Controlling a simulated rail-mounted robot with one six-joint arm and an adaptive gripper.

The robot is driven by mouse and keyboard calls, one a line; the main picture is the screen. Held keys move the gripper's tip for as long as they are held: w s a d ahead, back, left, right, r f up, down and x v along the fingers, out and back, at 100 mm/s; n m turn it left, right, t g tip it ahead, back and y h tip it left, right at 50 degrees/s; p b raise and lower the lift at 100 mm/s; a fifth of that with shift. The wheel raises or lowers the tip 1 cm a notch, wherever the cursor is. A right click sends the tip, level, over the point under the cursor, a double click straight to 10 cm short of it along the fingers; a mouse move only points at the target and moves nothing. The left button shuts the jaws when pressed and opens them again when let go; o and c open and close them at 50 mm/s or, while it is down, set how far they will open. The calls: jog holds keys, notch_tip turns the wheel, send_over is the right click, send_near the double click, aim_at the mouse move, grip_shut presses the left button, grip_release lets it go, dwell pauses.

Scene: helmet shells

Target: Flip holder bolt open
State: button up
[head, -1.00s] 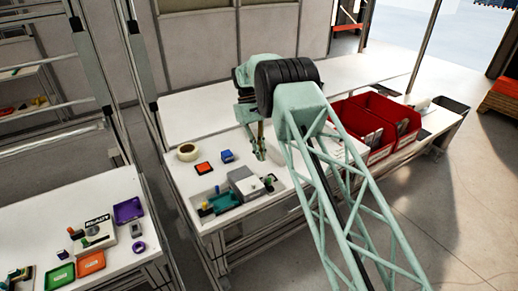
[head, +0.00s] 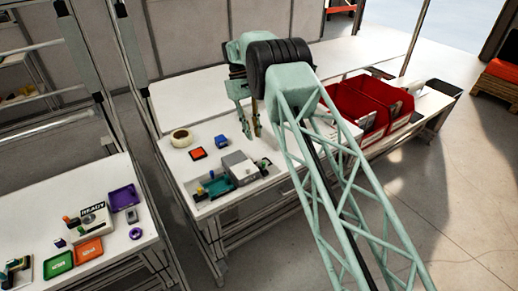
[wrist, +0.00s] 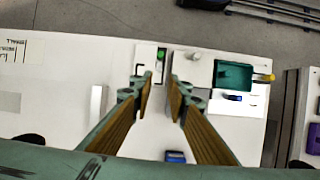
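My gripper (head: 251,132) is above the white workbench (head: 185,160), behind the grey box. Its two fingers stand apart and hold nothing. The grey box (head: 241,168) sits on a fixture at the front of the bench. I cannot tell which piece is the holder bolt.
A blue block (head: 221,142), an orange pad (head: 198,153) and a tape roll (head: 181,138) lie behind the fixture. Red bins (head: 362,103) stand to the right. A second bench at left holds trays and a READY box (head: 92,215).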

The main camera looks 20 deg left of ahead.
jog(key=shift+m, duration=1)
notch_tip(320, 180, up, 4)
jog(key=f+m+t+y+b, duration=0.1)
jog(key=m+t+y+b, duration=0.15)
jog(key=m, duration=0.65)
send_over(264, 163)
jog(key=shift+r+y+p, duration=0.25)
jog(key=shift+y+p, duration=0.15)
jog(key=shift+y, duration=0.05)
jog(key=shift+f, duration=0.1)
jog(key=shift+a+f+b, duration=0.1)
jog(key=shift+f+b, duration=0.35)
jog(key=shift+f, duration=6.35)
